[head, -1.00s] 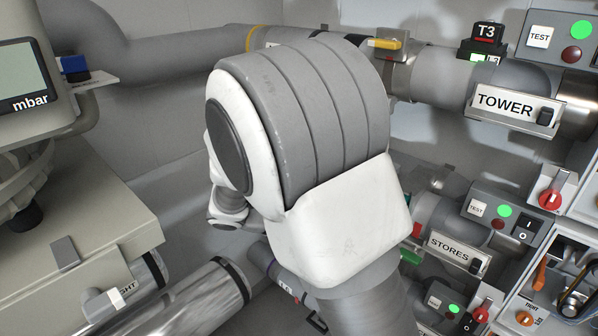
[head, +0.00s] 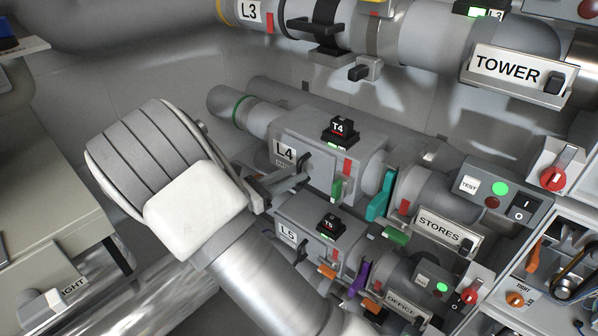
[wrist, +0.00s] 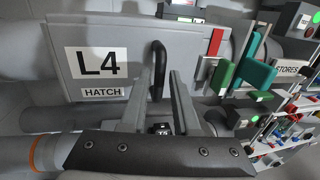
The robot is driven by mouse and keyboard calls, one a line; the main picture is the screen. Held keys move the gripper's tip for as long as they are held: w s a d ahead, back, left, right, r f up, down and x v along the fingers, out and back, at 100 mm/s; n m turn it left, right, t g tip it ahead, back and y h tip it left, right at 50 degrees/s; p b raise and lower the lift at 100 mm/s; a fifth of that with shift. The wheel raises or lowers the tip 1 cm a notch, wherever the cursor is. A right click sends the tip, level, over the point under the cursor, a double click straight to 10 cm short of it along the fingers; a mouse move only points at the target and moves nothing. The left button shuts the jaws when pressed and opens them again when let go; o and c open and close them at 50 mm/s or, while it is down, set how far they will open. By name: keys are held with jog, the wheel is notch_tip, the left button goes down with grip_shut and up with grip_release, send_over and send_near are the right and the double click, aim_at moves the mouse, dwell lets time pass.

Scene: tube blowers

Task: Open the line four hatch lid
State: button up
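The line four hatch lid (wrist: 58,88) is a grey panel marked L4 HATCH with a black bar handle (wrist: 157,72). It fills the upper left of the wrist view and looks closed. In the head view the L4 lid (head: 292,137) is on the grey line four box in the middle, with its handle (head: 305,170) at the lower right. My gripper (head: 293,181) is in front of the lid, at the handle. In the wrist view my gripper's fingers (wrist: 168,78) are apart, with their tips close to the handle. I cannot tell whether they touch it.
A green lever (wrist: 228,75) and a teal lever (wrist: 258,76) stand right of the lid. The L5 box (head: 288,233) sits just below. The TOWER pipe (head: 425,35) runs above. A STORES switch panel (head: 447,229) is at the right.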

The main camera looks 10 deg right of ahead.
jog(key=shift+x, duration=1.15)
grip_shut()
dwell(0.6)
